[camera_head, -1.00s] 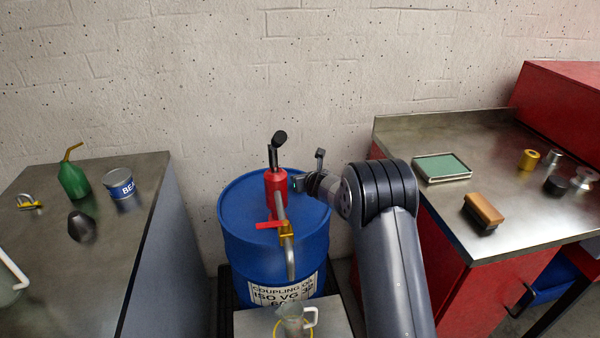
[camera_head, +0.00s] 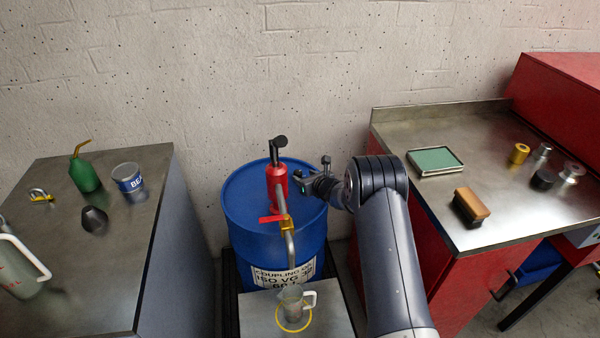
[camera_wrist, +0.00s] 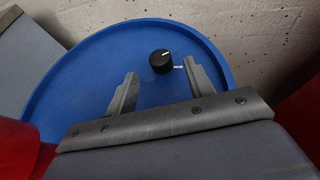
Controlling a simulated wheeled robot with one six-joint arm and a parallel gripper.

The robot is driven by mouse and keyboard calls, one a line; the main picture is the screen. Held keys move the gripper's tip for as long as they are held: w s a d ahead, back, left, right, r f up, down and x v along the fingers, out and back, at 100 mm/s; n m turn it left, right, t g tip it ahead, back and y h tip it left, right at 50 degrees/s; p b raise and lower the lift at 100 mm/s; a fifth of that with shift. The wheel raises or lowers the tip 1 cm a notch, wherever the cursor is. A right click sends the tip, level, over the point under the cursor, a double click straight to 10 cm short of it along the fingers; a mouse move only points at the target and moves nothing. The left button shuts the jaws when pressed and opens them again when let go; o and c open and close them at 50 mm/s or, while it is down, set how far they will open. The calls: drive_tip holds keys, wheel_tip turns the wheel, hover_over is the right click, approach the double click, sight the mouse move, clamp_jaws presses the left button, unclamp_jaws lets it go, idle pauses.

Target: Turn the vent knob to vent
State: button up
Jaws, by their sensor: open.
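The vent knob (camera_wrist: 160,61) is a small black round knob with a white pointer line, on the blue drum top in the wrist view. A small white label, too small to read surely, sits at its right. The blue drum (camera_head: 240,208) carries a red hand pump (camera_head: 277,183) in the head view. My gripper (camera_wrist: 158,82) is open and empty, its two fingers apart on the near side of the knob, the right finger closer to it. In the head view my gripper (camera_head: 303,182) is just right of the pump; the knob is hidden there.
A measuring jug (camera_head: 291,302) stands under the pump spout on a stand. A right bench (camera_head: 525,215) holds a brush (camera_head: 471,205) and a green pad (camera_head: 435,160).

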sight(298, 174)
drive_tip(key=shift+p+x, duration=0.45)
drive_tip(key=shift+x, duration=1.8)
drive_tip(key=c, duration=1)
drive_tip(key=shift+o, duration=0.2)
drive_tip(key=shift+f+b, duration=0.2)
drive_tip(key=shift+b, duration=0.9)
drive_tip(key=m+h+b, duration=0.1)
drive_tip(key=b, duration=0.5)
drive_tip(key=m+t+h+b, duration=0.1)
drive_tip(key=b, duration=0.5)
drive_tip(key=shift+w+a+r+h+b, duration=0.1)
drive_tip(key=shift+w+r+h+b, duration=0.05)
drive_tip(key=shift+r+h+b, duration=0.15)
drive_tip(key=m+h+b, duration=0.1)
drive_tip(key=b, duration=0.4)
drive_tip(key=m+h+b, duration=0.1)
drive_tip(key=b, duration=0.5)
drive_tip(key=shift+a+f+m+t+h, duration=0.1)
drive_tip(key=shift+a+m+t+h, duration=0.05)
drive_tip(key=shift+m+t+h, duration=0.15)
drive_tip(key=shift+s, duration=0.2)
drive_tip(key=o, duration=1)
drive_tip(key=shift+s, duration=0.1)
drive_tip(key=shift+c, duration=0.2)
